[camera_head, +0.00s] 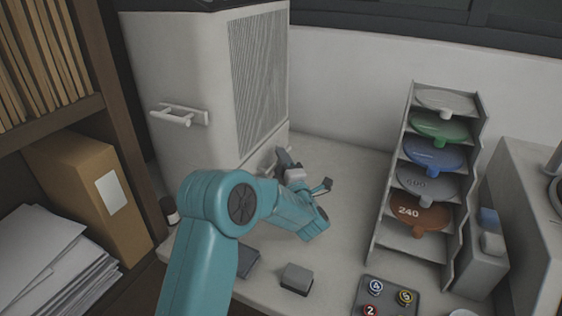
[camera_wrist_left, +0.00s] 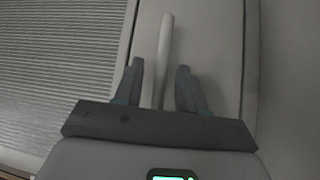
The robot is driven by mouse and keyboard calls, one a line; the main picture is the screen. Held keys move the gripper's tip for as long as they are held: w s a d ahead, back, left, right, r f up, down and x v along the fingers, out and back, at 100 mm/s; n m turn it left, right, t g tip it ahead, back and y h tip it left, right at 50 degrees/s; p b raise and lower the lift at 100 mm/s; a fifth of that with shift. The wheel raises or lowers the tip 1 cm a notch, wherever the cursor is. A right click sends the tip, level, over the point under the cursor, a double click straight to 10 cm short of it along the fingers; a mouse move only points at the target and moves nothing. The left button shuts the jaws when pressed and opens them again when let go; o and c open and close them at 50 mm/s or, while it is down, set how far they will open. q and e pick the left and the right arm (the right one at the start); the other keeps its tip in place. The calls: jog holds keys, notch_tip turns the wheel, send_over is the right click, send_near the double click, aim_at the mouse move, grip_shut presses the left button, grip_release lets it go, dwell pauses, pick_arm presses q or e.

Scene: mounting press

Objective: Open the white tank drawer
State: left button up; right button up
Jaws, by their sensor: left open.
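The white tank cabinet (camera_head: 180,60) stands at the back left in the head view. A pale bar handle (camera_head: 271,160) sits low on its vented side, partly covered by my left gripper (camera_head: 284,160). In the left wrist view the bar handle (camera_wrist_left: 165,45) runs between the two dark fingers of my left gripper (camera_wrist_left: 160,68). The fingers are open, one on each side of the bar, with a gap showing at least on the right. The drawer panel (camera_wrist_left: 210,50) behind the bar looks flush in the wrist view. My right gripper is not in view.
Another handle (camera_head: 180,115) is on the cabinet's front. A rack of coloured discs (camera_head: 414,240) stands to the right. A grey block (camera_head: 297,279) and a tray of numbered round pieces (camera_head: 388,296) lie near the front. Wooden shelves (camera_head: 120,150) border the left.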

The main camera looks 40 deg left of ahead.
pick_arm(q)
jog(key=shift+w+f, duration=0.1)
grip_shut()
jog(key=w+d+b, duration=0.2)
jog(key=d+b, duration=0.2)
jog(key=d, duration=0.4)
jog(key=shift+w+d+b, duration=0.3)
jog(key=shift+w+d, duration=0.05)
jog(key=shift+c, duration=0.2)
grip_release()
jog(key=shift+o, duration=0.2)
